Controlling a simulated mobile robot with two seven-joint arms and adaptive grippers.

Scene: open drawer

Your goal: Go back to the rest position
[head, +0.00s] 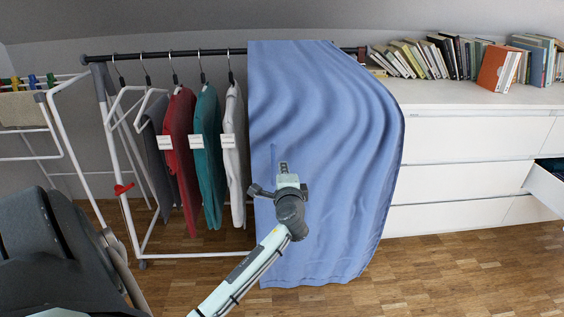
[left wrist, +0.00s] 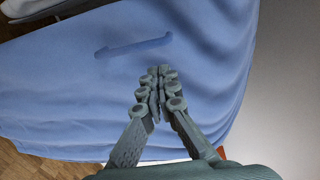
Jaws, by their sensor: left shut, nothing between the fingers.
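My left gripper (head: 283,168) is in front of a blue cloth (head: 345,130) that hangs over the right part of a clothes rack. Its fingers are shut and empty. I cannot tell whether the fingertips touch the cloth. My right gripper is in neither view.
The clothes rack (head: 190,53) holds several garments on hangers. A white dresser (head: 465,130) with books on top stands at right, with one drawer (head: 543,187) open at the right edge. A drying rack (head: 52,115) stands at left. Wooden floor (head: 450,262) is clear at front right.

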